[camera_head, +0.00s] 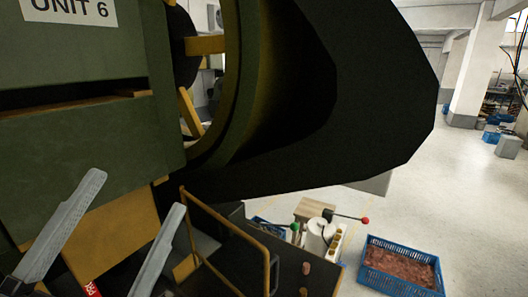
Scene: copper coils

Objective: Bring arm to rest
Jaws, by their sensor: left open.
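My left gripper (112,228) is at the lower left of the head view. Its two grey fingers stand apart with nothing between them, so it is open and empty. The fingers point up and to the right, in front of the green machine (75,137) labelled UNIT 6. I cannot tell whether they touch it. My right gripper is not in view.
A large dark curved part of the machine (385,90) fills the top middle. A yellow rail (235,237) stands beside the gripper. A blue crate (402,285) with reddish contents sits on the floor at the lower right. Pale floor (450,190) is clear at right.

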